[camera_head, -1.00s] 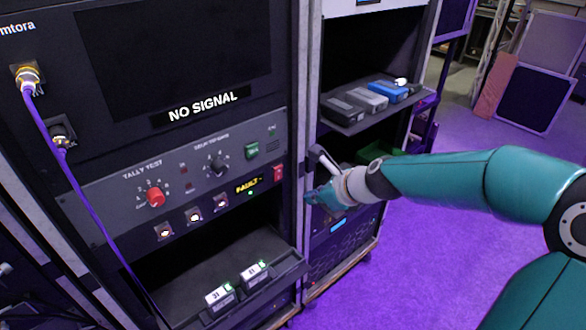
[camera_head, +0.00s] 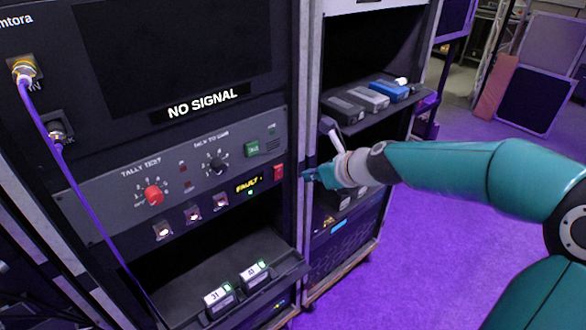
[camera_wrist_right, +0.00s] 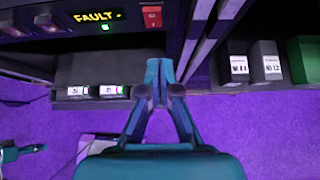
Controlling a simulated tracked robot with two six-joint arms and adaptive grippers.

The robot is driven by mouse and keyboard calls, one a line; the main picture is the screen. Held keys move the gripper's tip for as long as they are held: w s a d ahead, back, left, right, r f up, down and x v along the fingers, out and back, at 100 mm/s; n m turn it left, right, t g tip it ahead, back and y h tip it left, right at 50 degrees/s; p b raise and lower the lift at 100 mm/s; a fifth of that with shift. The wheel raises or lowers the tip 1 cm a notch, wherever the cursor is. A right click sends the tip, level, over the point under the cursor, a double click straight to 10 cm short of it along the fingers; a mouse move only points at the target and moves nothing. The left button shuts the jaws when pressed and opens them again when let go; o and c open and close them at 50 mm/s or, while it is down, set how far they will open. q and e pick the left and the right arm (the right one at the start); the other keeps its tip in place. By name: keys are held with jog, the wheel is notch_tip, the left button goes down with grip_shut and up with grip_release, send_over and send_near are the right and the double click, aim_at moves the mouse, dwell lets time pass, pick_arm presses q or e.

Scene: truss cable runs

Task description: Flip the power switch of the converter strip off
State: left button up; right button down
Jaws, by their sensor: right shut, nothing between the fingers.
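In the right wrist view the red switch (camera_wrist_right: 152,16) is at the top, just above my fingertips in the picture. My right gripper (camera_head: 308,175) is shut and empty, a little right of the switch in the head view and in front of the rack's upright. In the right wrist view its teal fingers (camera_wrist_right: 160,68) meet below the switch, seemingly apart from it.
Two labelled modules (camera_head: 220,299) lie on the shelf below the panel. A red knob (camera_head: 153,195), a black knob and a green switch (camera_head: 252,148) are on the panel. The neighbouring rack's shelf (camera_head: 342,110) holds several boxes. Purple floor (camera_head: 440,240) is open at the right.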

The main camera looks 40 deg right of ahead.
aim_at(283, 165)
jog(key=w+f, duration=0.1)
jog(key=w, duration=0.3)
jog(key=w+f, duration=0.1)
jog(key=w, duration=0.1)
jog(key=shift+w+a+f+p, duration=0.25)
jog(key=shift+w+f+p, duration=0.1)
jog(key=shift+w, duration=0.7)
jog(key=shift+w+a+r+p, duration=0.1)
jog(key=shift+w+r+p, duration=0.2)
jog(key=shift+p, duration=0.5)
jog(key=shift+w+f, duration=0.1)
jog(key=shift+w, duration=0.1)
jog(key=shift+r+p, duration=0.75)
jog(key=shift+p, duration=0.2)
